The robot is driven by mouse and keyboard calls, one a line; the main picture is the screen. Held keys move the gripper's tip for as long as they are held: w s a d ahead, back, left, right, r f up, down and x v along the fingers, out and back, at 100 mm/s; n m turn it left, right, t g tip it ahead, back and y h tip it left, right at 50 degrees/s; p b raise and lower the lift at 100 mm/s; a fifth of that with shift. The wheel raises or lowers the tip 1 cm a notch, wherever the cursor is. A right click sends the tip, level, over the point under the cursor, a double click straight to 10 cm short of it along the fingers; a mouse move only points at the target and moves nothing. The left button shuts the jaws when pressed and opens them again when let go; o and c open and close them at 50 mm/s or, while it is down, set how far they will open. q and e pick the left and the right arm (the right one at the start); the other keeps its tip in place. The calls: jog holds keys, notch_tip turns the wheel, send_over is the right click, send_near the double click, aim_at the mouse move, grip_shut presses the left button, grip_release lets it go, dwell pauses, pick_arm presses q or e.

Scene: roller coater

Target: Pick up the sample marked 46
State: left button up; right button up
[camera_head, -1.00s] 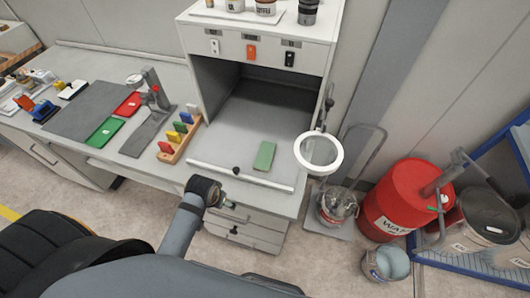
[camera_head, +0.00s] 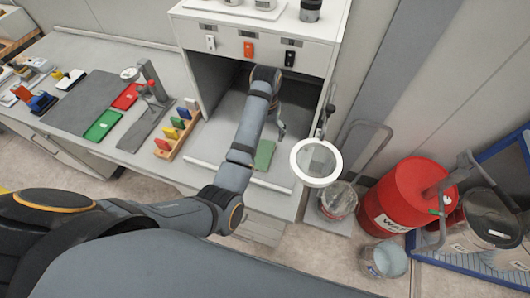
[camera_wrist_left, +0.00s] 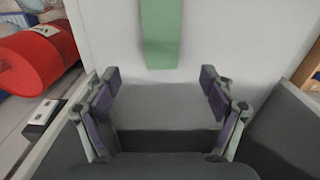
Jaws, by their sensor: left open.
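A flat green panel (camera_head: 265,155) lies on the floor of the open booth, near its front edge. It also shows in the left wrist view (camera_wrist_left: 160,36), at the top, just beyond the fingertips. No number can be read on it. My left gripper (camera_head: 281,130) is inside the booth, above and behind the panel, and partly hidden by my arm. In the left wrist view my left gripper (camera_wrist_left: 160,80) is open, with nothing between its fingers. Several coloured panels stand in a wooden rack (camera_head: 168,155) left of the booth; no marks can be read. My right gripper is not in view.
The booth (camera_head: 325,32) has walls and a roof around my arm. A ring magnifier (camera_head: 338,162) stands at its front right. A red drum (camera_head: 385,190) is on the floor to the right. Red (camera_head: 128,96) and green (camera_head: 103,125) trays lie on the left bench.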

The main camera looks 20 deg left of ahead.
aim_at(264, 154)
pick_arm(q)
jog(key=f, duration=0.2)
jog(key=s+f+p, duration=0.1)
jog(key=f, duration=0.1)
jog(key=shift+a, duration=0.15)
jog(key=shift+w+f, duration=0.25)
jog(key=shift+f, duration=0.2)
jog(key=shift+s+f+p, duration=0.1)
jog(key=shift+f+p, duration=0.1)
jog(key=shift+p, duration=0.2)
jog(key=f+p, duration=0.1)
jog(key=f, duration=0.1)
jog(key=s+f, duration=0.1)
jog(key=shift+f+p, duration=0.35)
jog(key=shift+f, duration=0.5)
jog(key=shift+w, duration=0.1)
jog(key=shift+c, duration=0.5)
jog(key=c, duration=1.2)
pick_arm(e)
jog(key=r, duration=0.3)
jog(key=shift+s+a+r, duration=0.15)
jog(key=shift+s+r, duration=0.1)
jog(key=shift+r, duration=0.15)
